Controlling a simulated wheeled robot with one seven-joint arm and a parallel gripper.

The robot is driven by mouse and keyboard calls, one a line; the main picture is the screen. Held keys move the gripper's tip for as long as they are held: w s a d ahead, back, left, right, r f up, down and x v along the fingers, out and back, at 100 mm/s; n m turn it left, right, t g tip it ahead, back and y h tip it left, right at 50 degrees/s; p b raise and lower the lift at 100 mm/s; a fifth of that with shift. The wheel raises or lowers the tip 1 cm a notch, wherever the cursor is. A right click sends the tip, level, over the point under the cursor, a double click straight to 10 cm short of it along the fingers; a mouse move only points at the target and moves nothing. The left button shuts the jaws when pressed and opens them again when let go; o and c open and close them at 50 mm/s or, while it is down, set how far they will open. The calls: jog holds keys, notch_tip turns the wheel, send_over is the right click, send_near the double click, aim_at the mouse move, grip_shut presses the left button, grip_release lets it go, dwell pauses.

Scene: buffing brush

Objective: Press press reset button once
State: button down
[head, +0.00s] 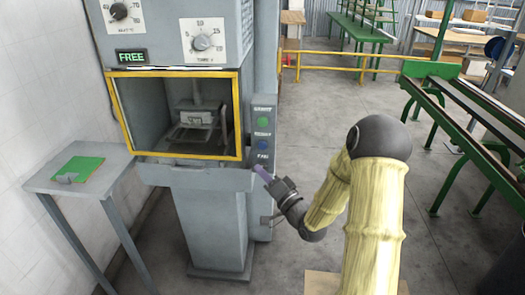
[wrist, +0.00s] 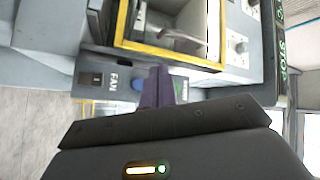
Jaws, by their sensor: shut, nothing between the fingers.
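The press is a grey machine with a narrow button panel on its right side. A blue button (head: 262,144), under a small label that seems to read RESET, sits below a green button (head: 263,121). The blue button also shows in the wrist view (wrist: 138,84), close beside my fingers, which may hide part of it. My gripper (head: 262,174) is shut and empty, its purple fingers pointing at the lower panel, just below the blue button in the head view. In the wrist view my gripper (wrist: 160,72) reaches toward the panel. Contact cannot be told.
A FAN switch (wrist: 97,79) is close to the blue button. The yellow-framed press opening (head: 182,73) is left of the panel. A side table (head: 60,185) with a green mat stands at left, green conveyor rails (head: 445,110) at right.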

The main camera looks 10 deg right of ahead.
jog(key=shift+w, duration=0.1)
jog(key=shift+w+d+p, duration=0.2)
jog(key=shift+w+d, duration=0.25)
jog(key=shift+w, duration=0.9)
jog(key=shift+w+d+p, duration=0.15)
jog(key=shift+w+d, duration=0.3)
jog(key=shift+w, duration=0.95)
jog(key=shift+w+d+p, duration=0.2)
jog(key=shift+w+d, duration=0.25)
jog(key=shift+w, duration=0.9)
jog(key=shift+w+d, duration=0.15)
jog(key=shift+w, duration=0.25)
jog(key=shift+w+d+r, duration=0.1)
jog(key=shift+w+d, duration=0.05)
jog(key=shift+w, duration=0.3)
jog(key=shift+s+a, duration=0.3)
jog(key=shift+s, duration=0.55)
jog(key=shift+s+a+b, duration=0.15)
jog(key=shift+s+a, duration=0.1)
jog(key=shift+s, duration=0.55)
jog(key=shift+s+a+b, duration=0.15)
jog(key=shift+s+a, duration=0.1)
jog(key=shift+s, duration=0.55)
jog(key=shift+s+a+b, duration=0.15)
jog(key=shift+s+a, duration=0.1)
jog(key=shift+s, duration=0.55)
